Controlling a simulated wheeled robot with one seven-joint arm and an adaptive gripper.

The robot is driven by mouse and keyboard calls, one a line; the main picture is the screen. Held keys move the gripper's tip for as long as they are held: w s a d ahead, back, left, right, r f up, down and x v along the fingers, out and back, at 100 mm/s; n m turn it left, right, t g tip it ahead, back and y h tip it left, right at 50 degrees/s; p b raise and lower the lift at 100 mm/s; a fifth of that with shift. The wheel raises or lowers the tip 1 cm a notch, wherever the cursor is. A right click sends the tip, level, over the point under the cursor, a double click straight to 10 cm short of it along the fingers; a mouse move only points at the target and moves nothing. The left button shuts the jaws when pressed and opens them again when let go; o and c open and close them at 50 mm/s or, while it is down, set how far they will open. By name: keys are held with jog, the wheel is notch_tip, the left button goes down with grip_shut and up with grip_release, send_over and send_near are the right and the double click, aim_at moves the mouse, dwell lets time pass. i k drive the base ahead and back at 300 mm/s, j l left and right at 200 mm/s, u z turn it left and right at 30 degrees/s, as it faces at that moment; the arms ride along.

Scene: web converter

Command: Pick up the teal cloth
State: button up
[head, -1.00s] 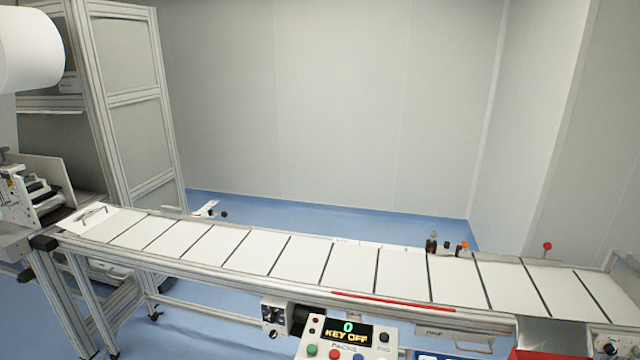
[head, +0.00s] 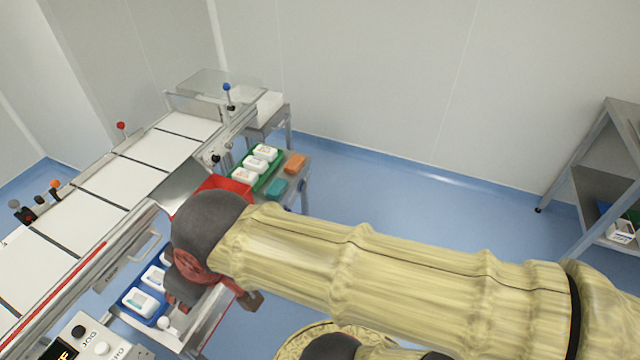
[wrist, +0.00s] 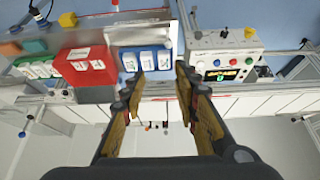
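The teal cloth also shows in the wrist view (wrist: 36,46), at the upper left, well away from my fingers. My gripper (wrist: 158,73) is open and empty, with its two fingers spread. It points toward the area of the blue tray (wrist: 170,47) and the control box.
The blue tray with white packs is below the conveyor edge. A control box (wrist: 226,73) is close by. A metal shelf (head: 585,190) stands at the right. Blue floor behind the table is clear.

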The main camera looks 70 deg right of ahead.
aim_at(275, 189)
jog(key=z, duration=1.65)
jog(key=u, duration=3.25)
jog(key=z, duration=3.25)
jog(key=i+l, duration=0.15)
jog(key=i, duration=0.2)
jog(key=i+l, duration=0.15)
jog(key=i, duration=0.2)
